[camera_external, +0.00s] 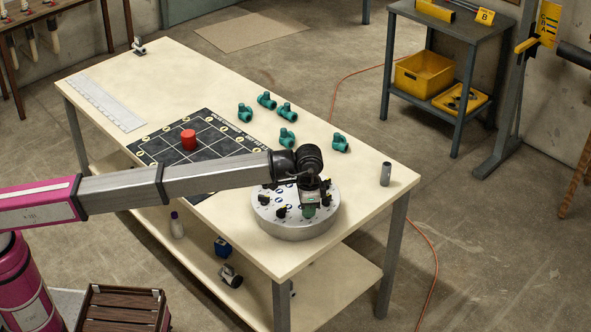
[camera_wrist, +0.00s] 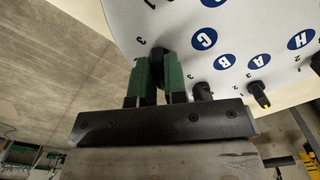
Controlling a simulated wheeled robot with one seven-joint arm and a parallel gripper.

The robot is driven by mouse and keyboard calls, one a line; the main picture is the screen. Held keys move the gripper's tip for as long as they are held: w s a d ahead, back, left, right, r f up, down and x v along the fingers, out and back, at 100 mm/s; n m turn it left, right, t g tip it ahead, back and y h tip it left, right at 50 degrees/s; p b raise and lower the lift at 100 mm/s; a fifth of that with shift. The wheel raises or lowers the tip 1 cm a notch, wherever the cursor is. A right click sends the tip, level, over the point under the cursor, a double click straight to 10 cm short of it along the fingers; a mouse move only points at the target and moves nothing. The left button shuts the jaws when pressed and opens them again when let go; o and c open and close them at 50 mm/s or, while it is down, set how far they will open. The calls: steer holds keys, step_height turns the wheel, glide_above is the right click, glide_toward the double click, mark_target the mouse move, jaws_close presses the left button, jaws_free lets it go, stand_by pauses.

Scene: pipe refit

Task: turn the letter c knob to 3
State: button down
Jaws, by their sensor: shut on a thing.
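The round grey-white dial plate (camera_external: 297,230) sits on the near right part of the table and carries several black knobs with blue letter discs. In the wrist view the letter C disc (camera_wrist: 203,38) is beside the black C knob (camera_wrist: 158,56). My gripper (camera_wrist: 158,78) has its green fingers closed around this knob, one on each side. A digit 3 is printed just left of the knob. The knob's pointer is hidden between the fingers, so its setting cannot be read. In the external view my gripper (camera_external: 309,208) reaches down at the plate's near right side.
In the wrist view the B knob (camera_wrist: 203,91) stands close right of my fingers, and the A knob (camera_wrist: 260,92) with a yellow tip is farther right. A grey cylinder (camera_external: 385,174), green pipe fittings (camera_external: 287,110) and a red cylinder (camera_external: 188,140) on a black grid mat (camera_external: 160,146) are on the table.

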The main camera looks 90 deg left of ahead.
steer(key=m, duration=1.3)
steer(key=shift+m, duration=0.4)
steer(key=m, duration=1.3)
steer(key=shift+m, duration=0.4)
steer(key=c, duration=1.2)
jaws_free()
steer(key=shift+o, duration=0.2)
steer(key=shift+r, duration=0.1)
step_height(320, 180, up, 11)
